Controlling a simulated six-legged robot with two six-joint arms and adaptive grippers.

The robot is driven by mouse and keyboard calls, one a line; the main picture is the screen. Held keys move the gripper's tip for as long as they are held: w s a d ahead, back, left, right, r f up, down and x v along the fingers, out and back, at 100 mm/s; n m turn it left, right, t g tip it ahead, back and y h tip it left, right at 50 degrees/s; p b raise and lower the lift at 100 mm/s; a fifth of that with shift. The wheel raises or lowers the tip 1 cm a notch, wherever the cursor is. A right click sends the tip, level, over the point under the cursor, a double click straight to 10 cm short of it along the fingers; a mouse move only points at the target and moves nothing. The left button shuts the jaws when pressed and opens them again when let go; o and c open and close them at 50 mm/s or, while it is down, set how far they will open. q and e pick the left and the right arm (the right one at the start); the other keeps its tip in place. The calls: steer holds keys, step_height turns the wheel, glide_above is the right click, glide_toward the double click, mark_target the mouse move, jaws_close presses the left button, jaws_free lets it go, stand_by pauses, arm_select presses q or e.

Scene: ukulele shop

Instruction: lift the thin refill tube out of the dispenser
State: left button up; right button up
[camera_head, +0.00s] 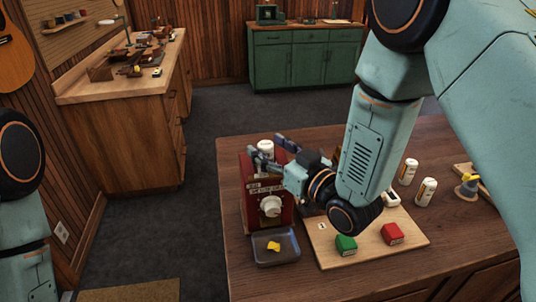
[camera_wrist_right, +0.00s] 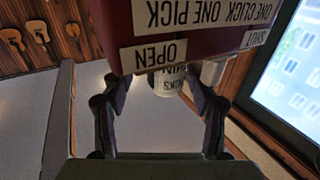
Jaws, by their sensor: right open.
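The red dispenser (camera_head: 252,213) stands at the near left of the wooden table, with a white knob (camera_head: 270,206) on its front. A white refill tube (camera_head: 265,147) stands out of its top. In the right wrist view, the tube (camera_wrist_right: 168,84) carries a label that seems to read THIN and PICKS, upside down. My right gripper (camera_head: 267,151) is open at the dispenser's top, its fingers on either side of the tube. I cannot tell whether either finger touches it. A second white cylinder (camera_wrist_right: 213,70) shows beside it. My left gripper is out of view.
A grey tray (camera_head: 270,257) with yellow pieces lies before the dispenser. A wooden board (camera_head: 350,262) holds a green box (camera_head: 346,245) and a red box (camera_head: 392,234). Two white tubes (camera_head: 408,171) (camera_head: 426,191) stand right of my arm. A workbench (camera_head: 120,91) stands behind left.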

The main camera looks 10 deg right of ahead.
steer(key=shift+w+a, duration=0.3)
steer(key=shift+s+a+r, duration=0.1)
steer(key=shift+a, duration=0.3)
steer(key=shift+s, duration=0.15)
steer(key=shift+d, duration=0.15)
steer(key=shift+c, duration=0.7)
steer(key=shift+d, duration=0.3)
steer(key=c, duration=0.3)
steer(key=shift+w+a, duration=0.2)
steer(key=shift+w, duration=0.1)
steer(key=c, duration=0.3)
steer(key=shift+s+a, duration=0.15)
steer(key=shift+a, duration=0.05)
steer(key=c, duration=0.3)
steer(key=shift+d, duration=0.25)
jaws_close()
